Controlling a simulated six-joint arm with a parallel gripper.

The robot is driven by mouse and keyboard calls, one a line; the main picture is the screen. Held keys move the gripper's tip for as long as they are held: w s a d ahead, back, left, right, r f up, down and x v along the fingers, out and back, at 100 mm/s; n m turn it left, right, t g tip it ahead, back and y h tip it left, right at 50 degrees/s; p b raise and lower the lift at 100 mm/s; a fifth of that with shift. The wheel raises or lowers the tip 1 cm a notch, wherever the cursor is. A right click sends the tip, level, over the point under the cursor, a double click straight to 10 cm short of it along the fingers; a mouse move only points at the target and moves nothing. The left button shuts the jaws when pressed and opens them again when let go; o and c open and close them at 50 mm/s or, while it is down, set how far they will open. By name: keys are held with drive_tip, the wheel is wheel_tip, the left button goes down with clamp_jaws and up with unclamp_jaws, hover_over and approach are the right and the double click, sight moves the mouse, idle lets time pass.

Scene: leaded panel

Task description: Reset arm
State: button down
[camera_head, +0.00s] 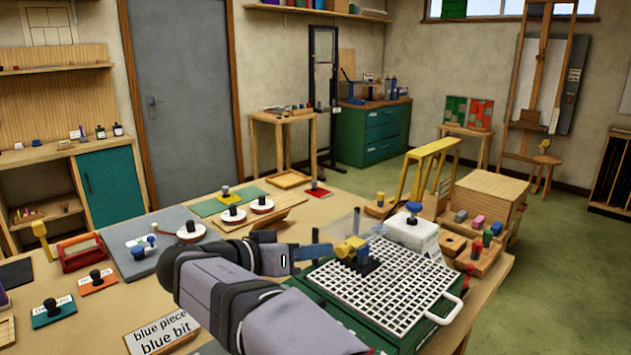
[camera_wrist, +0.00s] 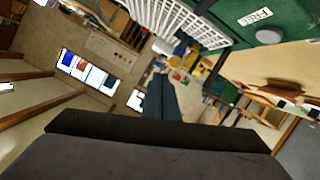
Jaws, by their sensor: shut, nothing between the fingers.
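In the wrist view the closed fingers (camera_wrist: 159,88) show as one dark strip, with the green box (camera_wrist: 270,22) at the upper right.
A white machine with a blue knob (camera_head: 413,225) stands behind the grid. A yellow frame (camera_head: 430,160) and a wooden box (camera_head: 492,200) are further back. Discs with black knobs (camera_head: 233,214) lie left. A sign reading "blue piece blue bit" (camera_head: 165,335) stands at the front.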

drive_tip(key=s+d+f+n+g+y+p, duration=0.2)
drive_tip(key=s+d+g+p, duration=0.2)
drive_tip(key=d+p, duration=0.25)
drive_tip(key=s+d+f+n+g+y+p, duration=0.2)
drive_tip(key=s+d+n+g+p, duration=0.1)
drive_tip(key=s+d+p, duration=0.3)
drive_tip(key=s+d+g+y+p, duration=0.2)
drive_tip(key=s+y+p, duration=0.4)
drive_tip(key=s+p, duration=0.6)
drive_tip(key=s+d, duration=0.1)
drive_tip(key=s, duration=0.3)
drive_tip(key=shift+f+g+y, duration=0.15)
drive_tip(key=shift+g+y, duration=0.25)
